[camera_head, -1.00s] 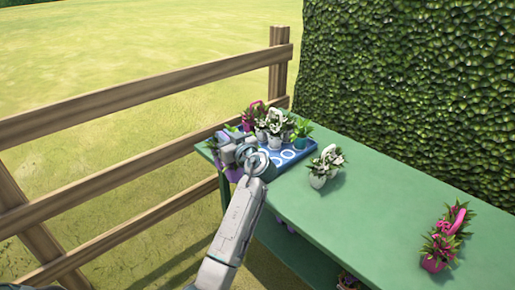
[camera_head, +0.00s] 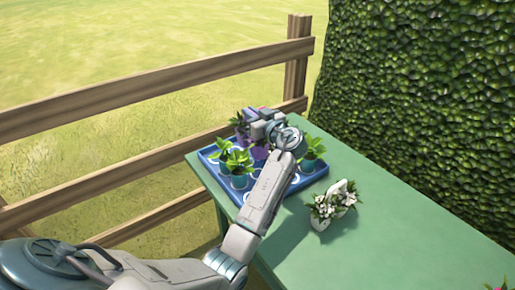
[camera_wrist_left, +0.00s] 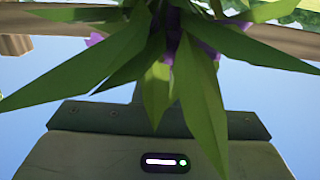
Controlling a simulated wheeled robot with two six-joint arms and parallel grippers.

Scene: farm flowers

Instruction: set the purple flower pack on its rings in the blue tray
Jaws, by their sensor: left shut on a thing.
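The purple flower pack (camera_head: 260,152) is held by my left gripper (camera_head: 264,124) over the back part of the blue tray (camera_head: 208,162). Purple shows just below and to the left of the jaws; my wrist and arm hide part of it. In the left wrist view its long green leaves (camera_wrist_left: 200,92) fill the middle, with bits of purple behind them. The blue tray lies on the left end of the green table and has pale rings. I cannot tell whether the pack touches the tray. My right gripper is not in view.
Green plants in teal pots (camera_head: 239,181) stand in the tray's front left, and another (camera_head: 312,150) at its right. A white flower pack (camera_head: 331,204) stands on the green table (camera_head: 390,225). A wooden fence (camera_head: 120,100) runs behind; a hedge (camera_head: 420,90) is at the right.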

